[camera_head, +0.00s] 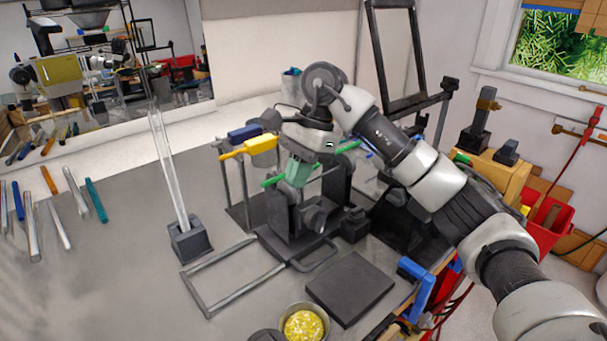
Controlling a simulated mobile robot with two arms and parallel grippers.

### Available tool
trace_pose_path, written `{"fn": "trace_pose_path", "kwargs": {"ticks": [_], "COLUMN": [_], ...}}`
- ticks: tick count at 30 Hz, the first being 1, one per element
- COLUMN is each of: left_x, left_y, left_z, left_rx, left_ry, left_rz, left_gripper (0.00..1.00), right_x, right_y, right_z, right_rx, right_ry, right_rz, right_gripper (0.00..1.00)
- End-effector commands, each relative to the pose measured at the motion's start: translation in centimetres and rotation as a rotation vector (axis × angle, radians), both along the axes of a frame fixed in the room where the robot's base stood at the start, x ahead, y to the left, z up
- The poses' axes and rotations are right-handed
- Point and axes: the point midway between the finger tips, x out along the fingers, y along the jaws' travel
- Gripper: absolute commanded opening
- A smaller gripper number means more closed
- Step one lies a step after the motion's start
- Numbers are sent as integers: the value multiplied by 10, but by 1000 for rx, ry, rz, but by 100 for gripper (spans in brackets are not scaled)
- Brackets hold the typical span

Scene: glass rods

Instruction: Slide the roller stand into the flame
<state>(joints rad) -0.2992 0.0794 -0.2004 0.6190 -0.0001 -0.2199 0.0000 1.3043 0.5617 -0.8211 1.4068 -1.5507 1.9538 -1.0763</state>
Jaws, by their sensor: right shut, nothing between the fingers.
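A dark stand (283,240), which looks like the roller stand, is on the grey table in the middle of the head view. Its upper part is partly hidden by my right gripper. My right gripper (293,190) is over this stand, shut and empty, beside green pieces (272,181). I cannot tell whether it touches the stand. A metal rail frame (197,293) lies in front of the stand. I cannot make out a flame. My left gripper is not in view.
A clear glass rod (167,165) stands tilted in a dark block (188,241). Several loose rods (60,222) lie at the left. A dark flat plate (350,287) and a bowl of yellow bits (304,324) are at the front. The table between rods and block is clear.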

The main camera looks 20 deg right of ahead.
Motion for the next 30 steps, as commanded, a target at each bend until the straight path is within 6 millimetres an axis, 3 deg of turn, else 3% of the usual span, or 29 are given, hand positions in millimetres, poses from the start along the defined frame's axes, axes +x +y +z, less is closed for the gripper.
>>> {"fn": "trace_pose_path", "kwargs": {"ticks": [10, 14, 24, 30], "left_x": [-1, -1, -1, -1], "left_y": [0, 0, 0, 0], "left_z": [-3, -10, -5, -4], "left_rx": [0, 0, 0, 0], "left_ry": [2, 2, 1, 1], "left_rz": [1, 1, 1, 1], "left_gripper": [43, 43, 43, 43], "right_x": [2, 4, 11, 12], "right_y": [-3, -11, -32, -37], "right_z": [8, 28, 86, 100], "right_rx": [0, 1, -2, -1], "right_ry": [-2, -4, -4, -1], "right_rz": [-3, -3, -3, -2], "right_gripper": [0, 0, 0, 0]}}
